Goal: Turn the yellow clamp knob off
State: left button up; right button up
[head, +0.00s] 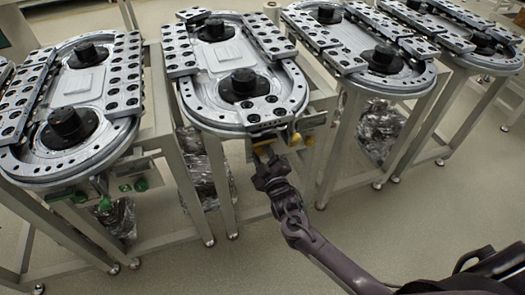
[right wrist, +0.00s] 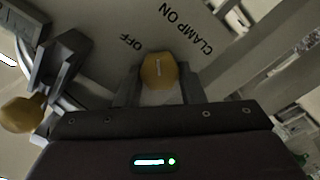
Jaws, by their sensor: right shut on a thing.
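The yellow clamp knob (right wrist: 159,70) sits on a grey panel under the middle ring track (head: 205,112). The panel carries the words "OFF" (right wrist: 131,43) and "CLAMP ON" (right wrist: 185,28). My right gripper (right wrist: 158,88) is shut on this knob, with one finger on each side. In the head view my right gripper (head: 265,160) reaches the front underside of the track and mostly hides the knob. A second yellow knob (right wrist: 20,114) shows at the left of the right wrist view, apart from the fingers. My left gripper is not in view.
Similar ring tracks on metal legs stand to the left (head: 35,160) and right (head: 400,88). The left one has green knobs (head: 141,185) beneath its front. Wrapped bundles (head: 205,175) lie between the legs. The floor (head: 215,270) in front is clear.

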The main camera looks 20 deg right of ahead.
jog(key=n+p, duration=0.1)
jog(key=n, duration=0.3)
jog(key=shift+n, duration=0.3)
jog(key=n+p, duration=0.1)
jog(key=n, duration=0.3)
jog(key=shift+a+f, duration=0.1)
jog(key=shift+f, duration=0.05)
jog(key=shift+n+p, duration=0.3)
jog(key=o, duration=1)
jog(key=s, duration=0.7)
jog(key=shift+s, duration=0.4)
jog(key=shift+f, duration=0.15)
